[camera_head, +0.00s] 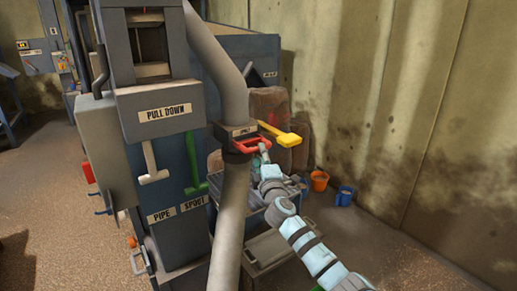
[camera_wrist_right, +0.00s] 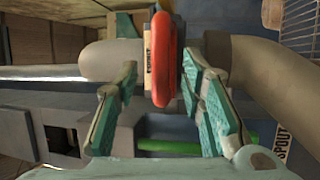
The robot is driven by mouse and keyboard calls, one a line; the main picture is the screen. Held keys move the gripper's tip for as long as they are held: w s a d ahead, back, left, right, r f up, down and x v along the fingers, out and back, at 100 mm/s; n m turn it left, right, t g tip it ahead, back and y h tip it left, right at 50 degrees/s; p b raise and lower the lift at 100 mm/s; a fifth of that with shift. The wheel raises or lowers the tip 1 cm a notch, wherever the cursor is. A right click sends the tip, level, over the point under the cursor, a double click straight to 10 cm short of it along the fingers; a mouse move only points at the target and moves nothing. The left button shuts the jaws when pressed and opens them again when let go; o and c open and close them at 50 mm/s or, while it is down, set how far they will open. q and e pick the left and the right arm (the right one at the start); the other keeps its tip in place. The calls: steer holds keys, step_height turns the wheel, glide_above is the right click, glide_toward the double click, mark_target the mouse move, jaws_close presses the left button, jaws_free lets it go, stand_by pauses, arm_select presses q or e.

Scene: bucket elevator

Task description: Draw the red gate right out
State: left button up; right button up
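The red gate handle (camera_head: 246,146) is a red loop on a dark collar (camera_head: 236,132) around the grey pipe, in the middle of the head view. In the right wrist view the red gate handle (camera_wrist_right: 166,62) stands upright in the picture between my right gripper's fingers. My right gripper (camera_head: 264,152) is at the handle's right end in the head view. In the wrist view my right gripper (camera_wrist_right: 160,72) is open, with a gap left of the red part; the right finger is close to it, and contact is unclear. My left gripper is out of view.
A yellow handle (camera_head: 281,135) sticks out just right of the red one. A white T-handle (camera_head: 152,165) and a green lever (camera_head: 192,165) are on the machine's front. Orange (camera_head: 319,181) and blue (camera_head: 345,196) buckets stand on the floor by the wall.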

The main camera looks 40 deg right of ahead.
mark_target(254, 145)
steer(key=x, duration=0.4)
steer(key=shift+w+d+b, duration=0.1)
steer(key=shift+w+b, duration=0.05)
steer(key=shift+b, duration=0.2)
jaws_close()
